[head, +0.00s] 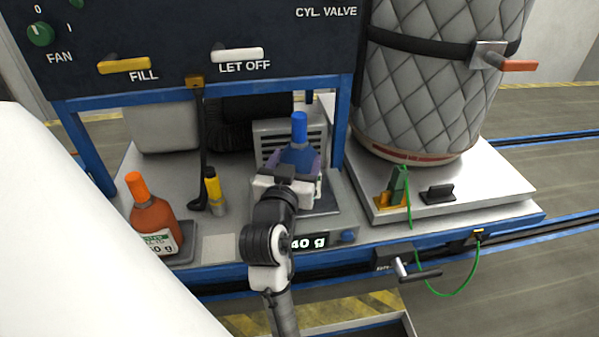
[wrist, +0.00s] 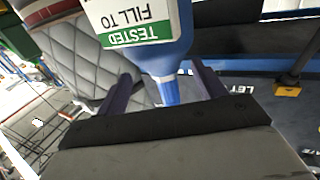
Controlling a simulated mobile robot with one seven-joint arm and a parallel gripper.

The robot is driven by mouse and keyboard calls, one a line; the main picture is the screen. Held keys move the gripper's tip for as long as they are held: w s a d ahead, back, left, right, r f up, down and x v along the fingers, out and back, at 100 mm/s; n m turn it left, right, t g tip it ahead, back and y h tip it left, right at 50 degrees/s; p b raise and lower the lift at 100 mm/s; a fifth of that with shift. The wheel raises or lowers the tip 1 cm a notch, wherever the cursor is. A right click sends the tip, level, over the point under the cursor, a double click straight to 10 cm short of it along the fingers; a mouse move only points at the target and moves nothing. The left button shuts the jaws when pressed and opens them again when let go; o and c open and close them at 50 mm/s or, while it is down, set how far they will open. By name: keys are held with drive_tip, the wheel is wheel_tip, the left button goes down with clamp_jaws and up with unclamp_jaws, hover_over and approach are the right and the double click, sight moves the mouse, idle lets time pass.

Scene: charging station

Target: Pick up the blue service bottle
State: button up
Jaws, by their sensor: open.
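The blue service bottle (head: 299,155) stands upright on the scale (head: 322,208), its blue cap up. My gripper (head: 296,164) is in front of it, partly hiding its lower body. In the wrist view, turned upside down, the blue bottle (wrist: 185,38) shows a white and green label, with its narrow blue neck or cap end pointing down between my fingers. My gripper (wrist: 163,82) is open, with one dark finger on each side of the bottle and gaps visible. Whether either finger touches it I cannot tell.
An orange bottle (head: 154,218) stands on another scale at the left. A yellow-and-black tool (head: 213,188) and a hanging black lever (head: 202,150) stand between the bottles. A blue frame post (head: 339,140) is close on the right, beside a large quilted cylinder (head: 430,75).

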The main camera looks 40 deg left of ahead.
sight(296, 151)
drive_tip(key=p+x, duration=0.1)
drive_tip(key=x, duration=0.2)
drive_tip(key=shift+w+a+r+p, duration=0.25)
drive_tip(key=shift+a+r+p, duration=0.1)
drive_tip(key=shift+r, duration=0.05)
drive_tip(key=shift+w+a+f, duration=0.15)
drive_tip(key=shift+w, duration=0.2)
clamp_jaws()
